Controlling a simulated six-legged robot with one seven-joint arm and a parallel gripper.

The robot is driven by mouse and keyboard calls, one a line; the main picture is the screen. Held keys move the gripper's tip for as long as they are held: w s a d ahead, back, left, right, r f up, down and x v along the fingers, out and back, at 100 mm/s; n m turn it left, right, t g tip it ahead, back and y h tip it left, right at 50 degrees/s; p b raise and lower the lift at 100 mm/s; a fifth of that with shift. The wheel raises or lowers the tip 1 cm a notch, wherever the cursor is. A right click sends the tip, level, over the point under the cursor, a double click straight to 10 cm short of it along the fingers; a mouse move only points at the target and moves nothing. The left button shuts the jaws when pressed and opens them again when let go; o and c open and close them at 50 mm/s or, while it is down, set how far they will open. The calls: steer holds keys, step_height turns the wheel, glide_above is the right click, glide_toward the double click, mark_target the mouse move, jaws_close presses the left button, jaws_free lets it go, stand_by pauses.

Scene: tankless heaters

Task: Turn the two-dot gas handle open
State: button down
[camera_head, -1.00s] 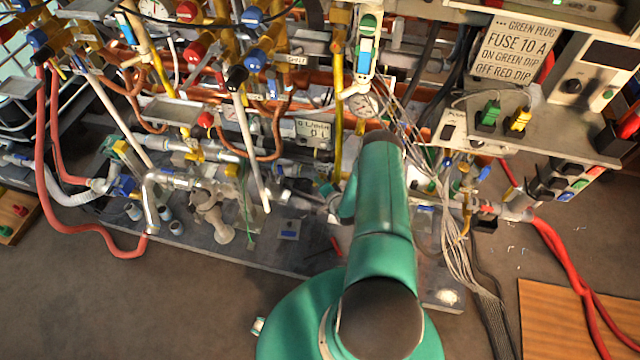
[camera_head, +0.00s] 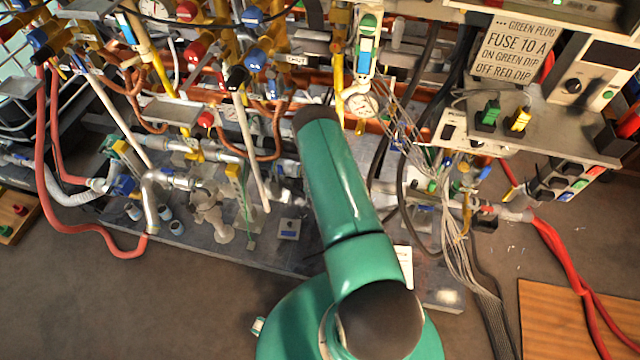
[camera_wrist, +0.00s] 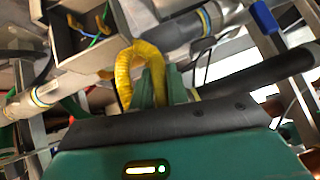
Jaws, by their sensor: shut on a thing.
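In the wrist view my gripper (camera_wrist: 160,84) shows as two green fingers close together. They are shut on a yellow curved part (camera_wrist: 125,72), which arches over from their left and runs down between them. I cannot tell whether this part is the gas handle, and no two-dot mark is readable. In the head view my green arm reaches into the pipework, and my gripper is hidden behind it. Several yellow, red and blue handles show at the upper left there, including a blue one (camera_head: 262,60) and a red one (camera_head: 203,46).
In the wrist view a grey pipe (camera_wrist: 172,27) and a dark tube (camera_wrist: 262,73) lie close to the fingers. In the head view loose wires (camera_head: 455,250) hang right of my arm, and a red hose (camera_head: 95,228) loops at the left.

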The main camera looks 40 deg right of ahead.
steer(key=shift+w+n+g+h, duration=0.1)
steer(key=shift+n+g+h, duration=0.2)
steer(key=shift+g, duration=0.2)
steer(key=shift+d+r, duration=0.1)
steer(key=c, duration=1.4)
jaws_free()
steer(key=shift+c, duration=0.2)
steer(key=v, duration=1.3)
steer(key=shift+a+r, duration=0.15)
steer(key=shift+a, duration=0.25)
